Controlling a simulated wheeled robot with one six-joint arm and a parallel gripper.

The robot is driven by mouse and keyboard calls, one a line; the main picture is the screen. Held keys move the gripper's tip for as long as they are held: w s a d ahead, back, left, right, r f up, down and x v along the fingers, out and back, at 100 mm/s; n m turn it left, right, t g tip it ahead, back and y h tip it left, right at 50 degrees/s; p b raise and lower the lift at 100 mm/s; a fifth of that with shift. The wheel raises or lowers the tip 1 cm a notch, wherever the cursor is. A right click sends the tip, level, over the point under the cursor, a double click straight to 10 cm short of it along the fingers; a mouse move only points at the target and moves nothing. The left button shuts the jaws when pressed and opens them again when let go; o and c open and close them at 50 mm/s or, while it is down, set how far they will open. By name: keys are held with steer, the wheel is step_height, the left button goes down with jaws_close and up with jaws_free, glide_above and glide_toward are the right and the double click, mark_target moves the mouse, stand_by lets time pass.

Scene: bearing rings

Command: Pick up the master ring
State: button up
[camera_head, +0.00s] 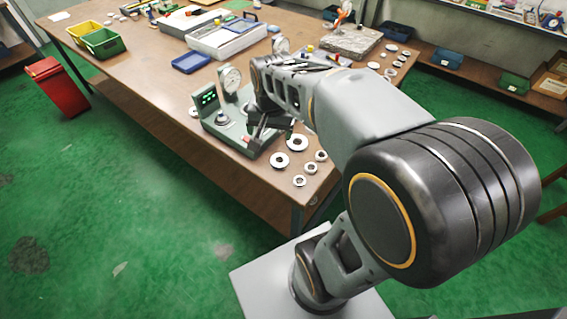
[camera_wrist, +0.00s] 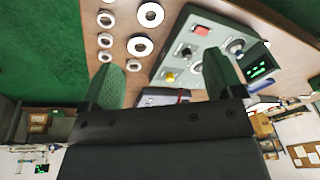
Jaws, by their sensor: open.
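I cannot tell which is the master ring. In the wrist view a large ring (camera_wrist: 140,46) and another (camera_wrist: 150,14) lie beyond and between my fingers, with smaller rings (camera_wrist: 105,18) to the left. A grey-green gauge fixture (camera_wrist: 178,48) stands beside them; a round part (camera_wrist: 236,47) sits on it. My gripper (camera_wrist: 162,78) is open and empty, above the table by the fixture. In the head view the arm partly hides it.
A blue tray (camera_head: 190,63) and a grey stone plate (camera_head: 337,42) stand farther back. More rings lie along the right edge. A red bin (camera_head: 57,88) stands on the floor.

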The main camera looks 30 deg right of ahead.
steer(key=shift+o, duration=0.8)
steer(key=w+d+f+m+g+b, duration=0.2)
steer(key=w+d+f+m, duration=0.4)
steer(key=f, duration=0.4)
steer(key=shift+w+d+m+b, duration=0.3)
steer(key=shift+w+m+b, duration=0.45)
steer(key=shift+w+m, duration=0.15)
glide_above(280, 163)
steer(key=shift+m, duration=0.4)
steer(key=f, duration=0.8)
steer(key=shift+w+d, duration=0.3)
steer(key=shift+s+a+f, duration=0.1)
steer(key=shift+s+f, duration=0.05)
steer(key=shift+f, duration=1.5)
steer(key=shift+s+a+f, duration=0.1)
steer(key=shift+s+f, duration=0.05)
steer(key=shift+f, duration=1.45)
steer(key=shift+c, duration=0.2)
steer(key=c, duration=1.2)
